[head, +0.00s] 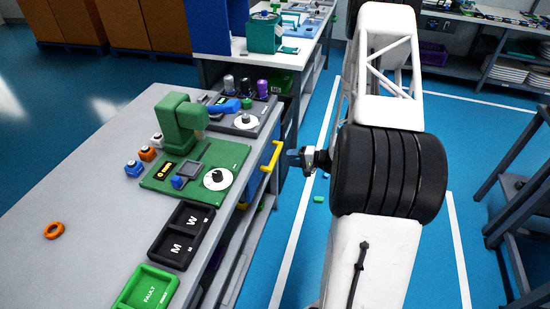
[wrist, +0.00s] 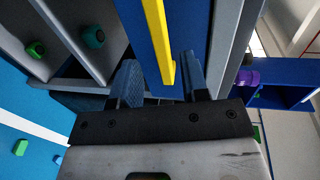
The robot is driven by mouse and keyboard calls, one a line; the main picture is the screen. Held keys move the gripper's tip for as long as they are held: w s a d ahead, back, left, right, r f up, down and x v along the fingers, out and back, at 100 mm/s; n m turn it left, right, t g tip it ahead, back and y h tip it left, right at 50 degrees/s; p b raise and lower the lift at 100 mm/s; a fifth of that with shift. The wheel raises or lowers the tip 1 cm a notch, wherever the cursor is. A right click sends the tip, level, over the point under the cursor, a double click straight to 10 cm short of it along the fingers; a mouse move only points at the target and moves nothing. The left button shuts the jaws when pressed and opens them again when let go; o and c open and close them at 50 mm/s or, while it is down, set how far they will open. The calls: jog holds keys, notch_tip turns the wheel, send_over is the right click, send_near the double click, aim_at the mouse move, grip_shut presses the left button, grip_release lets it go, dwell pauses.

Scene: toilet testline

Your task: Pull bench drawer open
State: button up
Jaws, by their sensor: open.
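The bench drawer has a blue front (head: 264,176) with a yellow bar handle (head: 272,158), on the right side of the grey bench. The drawer looks shut. My gripper (head: 292,157) is just right of the handle in the head view, with a small gap showing. In the wrist view, the yellow handle (wrist: 159,40) runs down over the blue drawer front (wrist: 194,30), its lower end appearing between the two open fingers of my gripper (wrist: 160,82). I cannot tell whether the fingertips reach past the bar. The jaws hold nothing.
The bench top (head: 85,160) carries a green test fixture (head: 180,125), black trays (head: 180,235), a green FAULT tray (head: 146,288) and an orange ring (head: 54,230). Small green pieces lie on the blue floor. A dark rack (head: 515,200) stands at right. The floor beside the bench is mostly open.

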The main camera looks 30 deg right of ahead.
aim_at(275, 156)
jog(key=shift+w+a, duration=0.1)
dwell(0.4)
jog(key=shift+x, duration=3.75)
grip_shut()
